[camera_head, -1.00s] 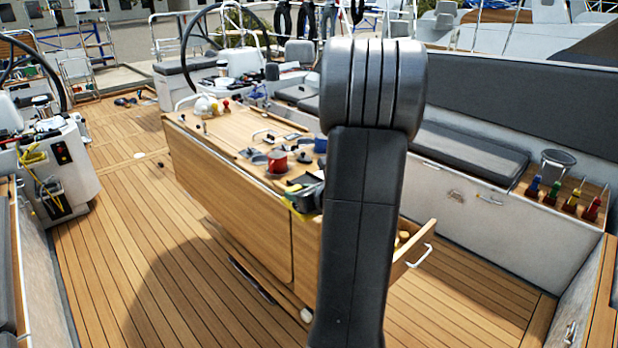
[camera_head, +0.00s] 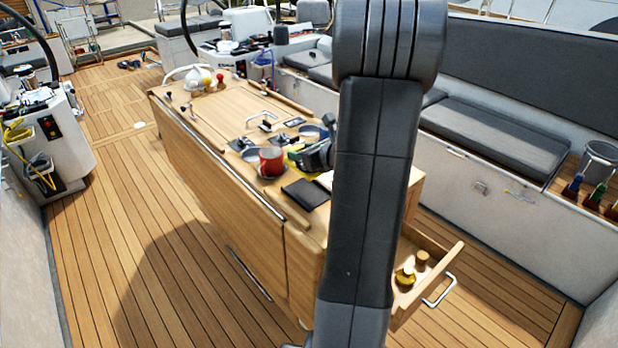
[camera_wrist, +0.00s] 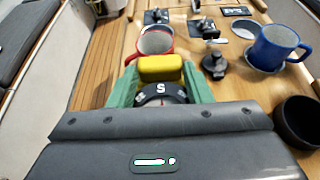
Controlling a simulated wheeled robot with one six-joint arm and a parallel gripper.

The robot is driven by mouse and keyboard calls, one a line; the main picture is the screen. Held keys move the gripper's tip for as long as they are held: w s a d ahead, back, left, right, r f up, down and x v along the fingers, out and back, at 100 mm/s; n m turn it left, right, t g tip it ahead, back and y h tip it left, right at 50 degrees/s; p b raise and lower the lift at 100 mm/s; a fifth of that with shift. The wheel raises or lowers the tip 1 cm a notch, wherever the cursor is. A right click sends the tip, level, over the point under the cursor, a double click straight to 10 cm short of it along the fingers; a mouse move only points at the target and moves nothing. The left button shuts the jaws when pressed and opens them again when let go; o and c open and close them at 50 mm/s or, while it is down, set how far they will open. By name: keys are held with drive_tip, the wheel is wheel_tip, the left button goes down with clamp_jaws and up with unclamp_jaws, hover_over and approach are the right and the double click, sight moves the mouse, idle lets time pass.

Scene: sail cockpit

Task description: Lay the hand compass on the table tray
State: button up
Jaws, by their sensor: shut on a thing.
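The hand compass, yellow with a black dial marked S, is between the green fingers of my gripper (camera_wrist: 160,88) in the wrist view. The compass's yellow part (camera_wrist: 160,68) faces the red mug. In the head view my gripper (camera_head: 312,156) is over the near right part of the wooden table (camera_head: 225,130), right of the red mug (camera_head: 271,161), and the compass is mostly hidden. A flat dark rectangular item (camera_head: 305,193) lies at the table's near edge; I cannot tell whether it is the table tray.
A blue mug (camera_wrist: 275,47), a black round cup (camera_wrist: 298,122) and small black fittings (camera_wrist: 214,64) stand close around the gripper. An open drawer (camera_head: 432,278) with small items sticks out at the table's near end. Deck left of the table is clear.

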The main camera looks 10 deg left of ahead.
drive_tip(key=shift+s+f, duration=0.1)
drive_tip(key=shift+f, duration=4.3)
drive_tip(key=shift+f, duration=0.15)
drive_tip(key=o, duration=1.3)
drive_tip(key=shift+r, duration=0.2)
drive_tip(key=b+v, duration=0.1)
drive_tip(key=v, duration=1.1)
